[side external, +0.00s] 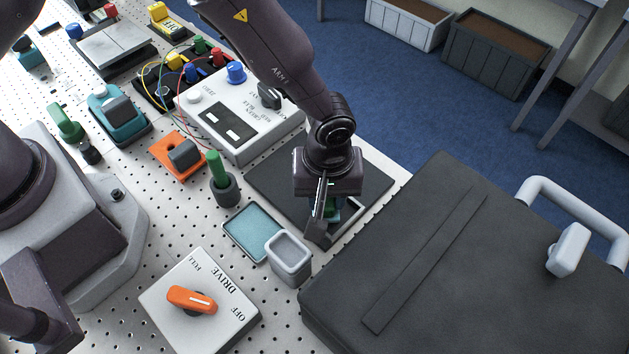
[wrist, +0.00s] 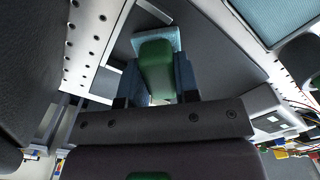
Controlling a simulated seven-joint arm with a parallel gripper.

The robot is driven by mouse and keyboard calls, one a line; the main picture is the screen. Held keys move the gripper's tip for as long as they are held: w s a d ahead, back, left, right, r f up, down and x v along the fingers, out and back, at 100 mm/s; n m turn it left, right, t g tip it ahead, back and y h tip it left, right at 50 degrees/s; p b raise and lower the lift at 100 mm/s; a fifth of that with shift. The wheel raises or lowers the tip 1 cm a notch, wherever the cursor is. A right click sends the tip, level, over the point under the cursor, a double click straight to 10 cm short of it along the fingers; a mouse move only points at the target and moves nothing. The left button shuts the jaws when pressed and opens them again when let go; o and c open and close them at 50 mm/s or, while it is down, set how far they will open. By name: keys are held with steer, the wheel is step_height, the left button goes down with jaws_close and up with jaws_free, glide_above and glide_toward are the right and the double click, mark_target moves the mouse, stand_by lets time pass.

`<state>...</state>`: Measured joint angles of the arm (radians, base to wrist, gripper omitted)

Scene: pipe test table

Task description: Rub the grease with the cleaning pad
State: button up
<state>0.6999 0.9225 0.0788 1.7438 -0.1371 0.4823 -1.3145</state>
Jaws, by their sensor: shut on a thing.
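My gripper (side external: 322,203) points down over the right part of a dark square plate (side external: 272,178). It is shut on the green handle of the cleaning pad (wrist: 156,68), with one finger on each side. The pad's light blue base (wrist: 150,39) shows beyond the handle in the wrist view. In the side view my gripper mostly hides the pad. The pad is low over the plate; I cannot tell if it touches. I cannot make out the grease in either view.
A shallow teal tray (side external: 252,232) and a grey open cup (side external: 288,258) stand in front of the plate. A green-handled tool in a dark holder (side external: 224,186) is to the left. A large black case (side external: 450,270) is close on the right. A control box (side external: 240,118) stands behind.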

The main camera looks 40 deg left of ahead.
steer(key=shift+a+r, duration=0.1)
steer(key=shift+r, duration=4)
